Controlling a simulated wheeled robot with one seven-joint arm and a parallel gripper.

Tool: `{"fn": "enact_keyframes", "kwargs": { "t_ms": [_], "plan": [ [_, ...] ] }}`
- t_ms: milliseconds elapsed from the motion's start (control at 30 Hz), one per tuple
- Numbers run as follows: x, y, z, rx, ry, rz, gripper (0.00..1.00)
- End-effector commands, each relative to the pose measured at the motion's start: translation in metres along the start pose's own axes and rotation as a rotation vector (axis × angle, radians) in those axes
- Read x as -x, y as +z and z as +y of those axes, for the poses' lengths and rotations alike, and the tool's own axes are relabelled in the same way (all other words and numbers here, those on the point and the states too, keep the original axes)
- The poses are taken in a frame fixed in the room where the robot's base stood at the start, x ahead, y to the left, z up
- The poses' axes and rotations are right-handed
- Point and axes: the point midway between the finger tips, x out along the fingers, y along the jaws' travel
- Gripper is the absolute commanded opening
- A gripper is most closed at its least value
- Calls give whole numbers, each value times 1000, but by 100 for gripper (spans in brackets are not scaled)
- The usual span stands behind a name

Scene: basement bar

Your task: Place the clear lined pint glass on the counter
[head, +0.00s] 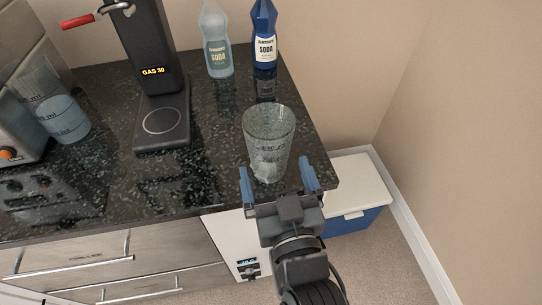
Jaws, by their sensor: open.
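The clear lined pint glass (268,132) stands upright on the dark speckled counter (215,135), near its front right corner. Dark lines and marks show on its side. My gripper (280,174) is open, with its two blue fingers pointing toward the glass. The fingertips are at the near side of the glass's lower part, one to its left and one to its right. I cannot tell whether either finger touches the glass.
A black soda machine (152,60) stands left of the glass. Two soda bottles, one pale (217,45) and one blue (264,40), stand behind. A measuring beaker (62,115) is at the left. A blue cooler (350,220) sits on the floor right of the counter.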

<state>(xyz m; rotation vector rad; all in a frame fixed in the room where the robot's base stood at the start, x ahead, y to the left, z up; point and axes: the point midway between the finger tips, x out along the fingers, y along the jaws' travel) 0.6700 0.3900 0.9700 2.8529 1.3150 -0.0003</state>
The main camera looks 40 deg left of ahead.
Motion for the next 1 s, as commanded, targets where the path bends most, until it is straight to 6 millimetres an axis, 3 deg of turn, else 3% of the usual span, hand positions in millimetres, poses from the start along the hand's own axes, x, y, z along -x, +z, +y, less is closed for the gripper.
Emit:
{"fn": "enact_keyframes", "kwargs": {
  "t_ms": [100, 300, 767, 867, 1000],
  "plan": [
    [26, 3, 0, 0, 0, -2, 100],
    [54, 2, 0, -1, 0, -1, 100],
    [66, 1, 2, 0, 4, -2, 100],
    [81, 8, 14, 0, 35, -13, 100],
    [134, 27, 52, -2, 146, -52, 100]
  ]
}}
